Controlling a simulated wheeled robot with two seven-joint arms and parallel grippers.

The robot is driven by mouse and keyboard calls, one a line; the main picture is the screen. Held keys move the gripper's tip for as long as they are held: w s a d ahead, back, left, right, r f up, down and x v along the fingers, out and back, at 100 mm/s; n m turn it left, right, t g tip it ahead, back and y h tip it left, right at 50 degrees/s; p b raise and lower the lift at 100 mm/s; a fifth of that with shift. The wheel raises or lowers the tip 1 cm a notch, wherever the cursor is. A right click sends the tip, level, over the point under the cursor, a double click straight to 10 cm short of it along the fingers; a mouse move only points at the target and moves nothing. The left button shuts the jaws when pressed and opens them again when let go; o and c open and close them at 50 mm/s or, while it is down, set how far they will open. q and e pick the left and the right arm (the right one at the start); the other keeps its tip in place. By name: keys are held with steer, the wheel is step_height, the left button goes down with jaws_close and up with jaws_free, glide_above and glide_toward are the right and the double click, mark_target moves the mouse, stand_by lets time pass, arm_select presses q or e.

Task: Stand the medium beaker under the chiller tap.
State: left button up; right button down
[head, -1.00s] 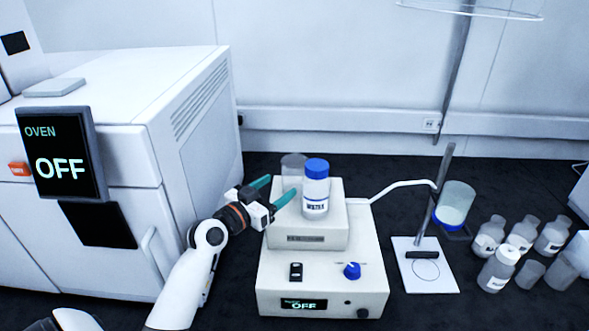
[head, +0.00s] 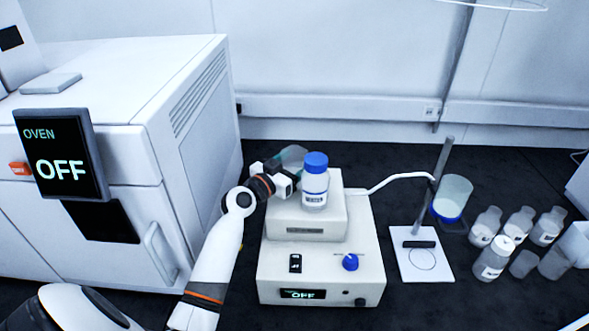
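The chiller is apparently the cream box (head: 325,262) with an OFF display. A thin white spout (head: 398,182) runs from it to the right. My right gripper is not in view.
The water bottle (head: 314,185) stands on the box's upper step, close to my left gripper. A stand (head: 420,255) with a white base holds a blue-banded glass vessel (head: 453,195). Several bottles (head: 492,258) crowd the right. The oven (head: 95,150) fills the left.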

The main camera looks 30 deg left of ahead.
arm_select(q)
steer(key=c, duration=0.7)
steer(key=shift+r, duration=0.1)
steer(key=shift+c, duration=0.2)
